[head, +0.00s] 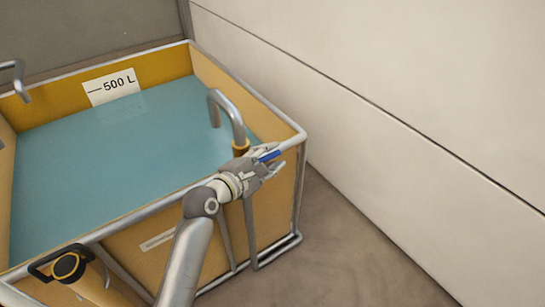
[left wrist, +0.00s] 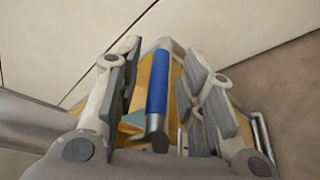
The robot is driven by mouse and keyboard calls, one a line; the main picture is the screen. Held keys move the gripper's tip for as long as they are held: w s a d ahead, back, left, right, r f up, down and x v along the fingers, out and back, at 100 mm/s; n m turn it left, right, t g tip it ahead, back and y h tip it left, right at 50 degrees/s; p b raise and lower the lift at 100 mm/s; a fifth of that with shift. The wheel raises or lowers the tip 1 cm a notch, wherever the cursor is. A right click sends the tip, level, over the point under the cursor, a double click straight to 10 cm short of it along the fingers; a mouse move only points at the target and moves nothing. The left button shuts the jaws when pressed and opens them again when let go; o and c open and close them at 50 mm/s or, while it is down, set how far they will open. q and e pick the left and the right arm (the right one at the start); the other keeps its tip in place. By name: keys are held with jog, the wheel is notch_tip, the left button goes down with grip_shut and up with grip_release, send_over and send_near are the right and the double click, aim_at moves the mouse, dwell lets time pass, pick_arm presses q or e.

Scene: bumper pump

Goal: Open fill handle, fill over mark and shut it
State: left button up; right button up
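The yellow-walled tank, with its metal rim (head: 275,113), holds blue-green water (head: 105,165). A white label (head: 112,86) with a dash and "500 L" is on the far wall; the water surface meets the wall around the label's lower edge, below the dash. A curved metal fill pipe (head: 228,115) with a yellow collar stands at the right side. The blue fill handle (head: 268,155) is beside its base. My left gripper (head: 266,160) is open around this handle; in the left wrist view the blue grip (left wrist: 158,82) lies between the two fingers, with gaps beside it. My right gripper is out of view.
A pale panelled wall (head: 400,90) runs along the right. Bare floor (head: 345,260) lies between it and the tank. A yellow post with a black ring-shaped part (head: 68,265) stands at the lower left. Another curved pipe (head: 19,80) shows at the left edge.

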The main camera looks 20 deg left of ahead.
pick_arm(q)
jog(key=shift+x, duration=0.85)
jog(key=shift+c, duration=0.4)
grip_shut()
